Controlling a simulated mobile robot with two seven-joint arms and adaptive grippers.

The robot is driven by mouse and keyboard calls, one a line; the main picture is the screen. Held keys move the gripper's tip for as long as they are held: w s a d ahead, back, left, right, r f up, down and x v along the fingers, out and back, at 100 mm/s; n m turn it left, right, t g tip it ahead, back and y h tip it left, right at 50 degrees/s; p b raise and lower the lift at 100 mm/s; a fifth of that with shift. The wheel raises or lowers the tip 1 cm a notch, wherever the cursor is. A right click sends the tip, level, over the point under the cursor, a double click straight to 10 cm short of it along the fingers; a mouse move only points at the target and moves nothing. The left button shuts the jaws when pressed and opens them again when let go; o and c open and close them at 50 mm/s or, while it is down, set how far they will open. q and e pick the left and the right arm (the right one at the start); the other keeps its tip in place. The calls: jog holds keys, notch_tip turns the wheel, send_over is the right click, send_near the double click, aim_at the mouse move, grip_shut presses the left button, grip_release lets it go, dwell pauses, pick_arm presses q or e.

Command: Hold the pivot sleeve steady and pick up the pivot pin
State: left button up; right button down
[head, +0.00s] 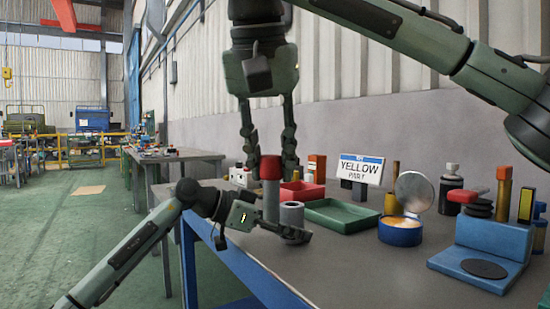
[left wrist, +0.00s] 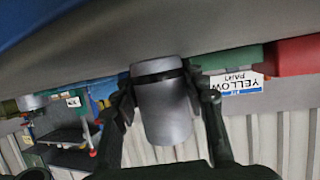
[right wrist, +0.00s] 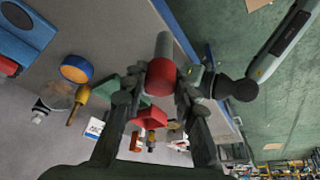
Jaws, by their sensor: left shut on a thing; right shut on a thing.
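The pivot pin (head: 271,200) is a grey rod with a red head, upright in the head view. My right gripper (head: 271,163) comes down from above and is shut on its red head, which also shows between the fingers in the right wrist view (right wrist: 160,77). The pin's lower end is hidden behind my left gripper. The pivot sleeve (head: 291,215) is a short grey hollow cylinder, upright at the table's near left edge, just right of the pin. My left gripper (head: 290,233) is shut around it from the left. The left wrist view shows a grey cylinder (left wrist: 165,110) between its fingers.
Behind the sleeve lie a green tray (head: 340,222) and a red tray (head: 301,184). A yellow-paint sign (head: 361,169) stands behind. A blue round tin (head: 400,235) with a raised lid and a blue fixture (head: 484,252) stand to the right. Bare table lies in front.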

pick_arm(q)
jog(key=o, duration=1.4)
